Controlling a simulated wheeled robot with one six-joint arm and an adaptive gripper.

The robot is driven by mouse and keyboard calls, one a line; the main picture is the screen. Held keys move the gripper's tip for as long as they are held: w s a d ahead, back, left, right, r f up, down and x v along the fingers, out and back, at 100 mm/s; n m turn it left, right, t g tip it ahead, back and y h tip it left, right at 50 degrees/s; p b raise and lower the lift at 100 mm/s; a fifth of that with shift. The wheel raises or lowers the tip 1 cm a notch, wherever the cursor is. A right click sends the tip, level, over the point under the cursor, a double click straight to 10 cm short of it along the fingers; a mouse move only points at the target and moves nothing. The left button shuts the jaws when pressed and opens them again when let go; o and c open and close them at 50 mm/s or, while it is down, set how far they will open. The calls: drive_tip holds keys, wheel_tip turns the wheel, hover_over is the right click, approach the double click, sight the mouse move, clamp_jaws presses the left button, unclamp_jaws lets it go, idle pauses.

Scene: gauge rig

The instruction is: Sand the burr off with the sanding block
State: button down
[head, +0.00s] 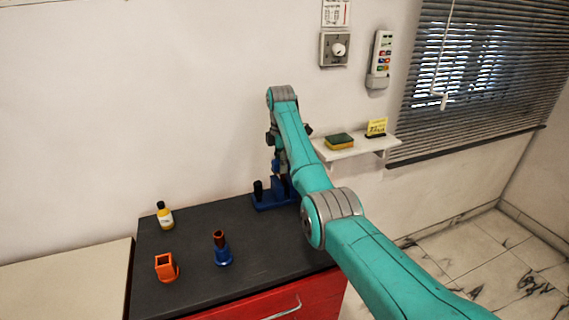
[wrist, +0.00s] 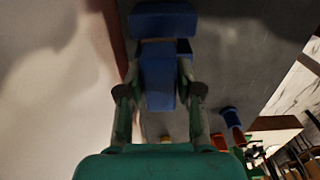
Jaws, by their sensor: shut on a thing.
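My gripper (wrist: 160,92) has its two fingers shut on a blue block (wrist: 160,78) in the wrist view. I cannot tell whether this block is the sanding block. A wider blue piece (wrist: 162,20) lies beyond it, and I cannot tell whether they touch. In the head view, my gripper reaches down over a blue rig (head: 264,204) at the back right of the dark worktop; my arm partly hides both. A short black post (head: 258,190) stands on the rig's left end. No burr can be made out.
On the dark worktop (head: 190,245) stand a blue stand with a brown top (head: 221,254), an orange square holder (head: 166,268) and a yellow bottle (head: 165,217). A wall shelf (head: 345,153) to the right holds a green-yellow sponge (head: 339,141) and a yellow sign (head: 377,126).

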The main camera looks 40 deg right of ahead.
drive_tip(key=shift+w+a+f, duration=0.1)
drive_tip(key=shift+a, duration=0.5)
drive_tip(key=shift+s+d, duration=0.25)
drive_tip(key=shift+d, duration=0.55)
drive_tip(key=shift+s+d, duration=0.2)
drive_tip(key=shift+d, duration=0.6)
drive_tip(key=shift+f, duration=0.1)
drive_tip(key=shift+a, duration=0.15)
drive_tip(key=shift+w+a, duration=0.25)
drive_tip(key=shift+a, duration=0.5)
drive_tip(key=shift+w+a, duration=0.2)
drive_tip(key=shift+a, duration=0.55)
drive_tip(key=shift+d, duration=0.15)
drive_tip(key=shift+s+d+f, duration=0.1)
drive_tip(key=shift+s+d, duration=0.15)
drive_tip(key=shift+d, duration=0.5)
drive_tip(key=shift+s+d, duration=0.25)
drive_tip(key=shift+d, duration=0.5)
